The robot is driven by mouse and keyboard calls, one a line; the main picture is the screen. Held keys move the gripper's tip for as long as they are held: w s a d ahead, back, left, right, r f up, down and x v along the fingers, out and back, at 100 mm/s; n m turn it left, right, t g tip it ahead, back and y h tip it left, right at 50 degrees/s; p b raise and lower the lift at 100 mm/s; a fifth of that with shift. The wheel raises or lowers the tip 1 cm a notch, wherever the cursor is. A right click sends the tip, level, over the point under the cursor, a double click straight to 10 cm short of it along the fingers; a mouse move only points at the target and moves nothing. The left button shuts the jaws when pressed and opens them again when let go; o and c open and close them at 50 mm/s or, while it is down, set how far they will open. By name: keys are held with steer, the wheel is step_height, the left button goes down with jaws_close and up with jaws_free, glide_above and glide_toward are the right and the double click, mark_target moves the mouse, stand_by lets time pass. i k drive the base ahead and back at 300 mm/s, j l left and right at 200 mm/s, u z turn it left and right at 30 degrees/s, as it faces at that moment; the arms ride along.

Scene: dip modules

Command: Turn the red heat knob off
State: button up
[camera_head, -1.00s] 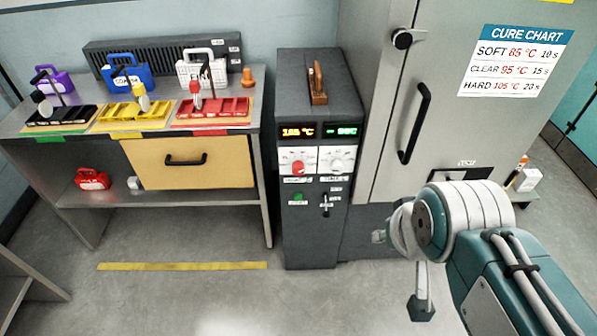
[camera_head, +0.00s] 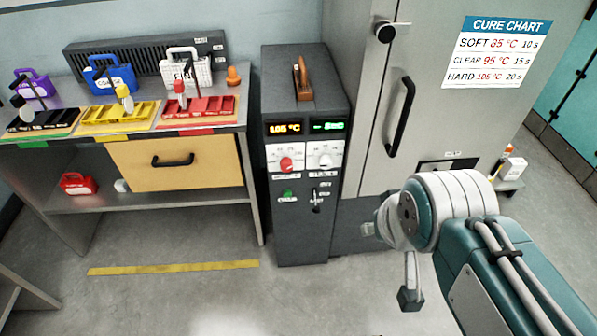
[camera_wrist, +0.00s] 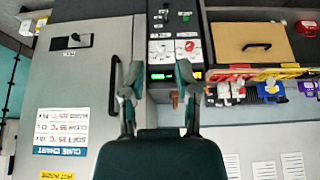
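The red heat knob (camera_head: 286,163) is on a white panel at the front of the dark grey control cabinet (camera_head: 303,215), below an orange display (camera_head: 284,128) reading about 105 °C. In the wrist view, which is upside down, the red knob (camera_wrist: 189,46) lies beyond my fingertips, slightly right of centre. A white knob (camera_head: 325,161) is beside it, under a green display (camera_head: 327,126). My gripper (camera_wrist: 158,72) is open with nothing between its fingers, well apart from the knob. In the head view my arm is right of the cabinet.
A tall grey oven door with a black handle (camera_head: 400,117) stands right of the cabinet. A bench with coloured trays and a yellow drawer (camera_head: 180,162) stands to the left. A wooden handle (camera_head: 302,78) is on the cabinet top. The floor in front is clear.

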mark_target(286, 163)
steer(key=i+j+z, duration=0.1)
steer(key=z, duration=0.25)
steer(key=j+z, duration=0.7)
steer(key=i+l, duration=0.05)
steer(key=l, duration=0.05)
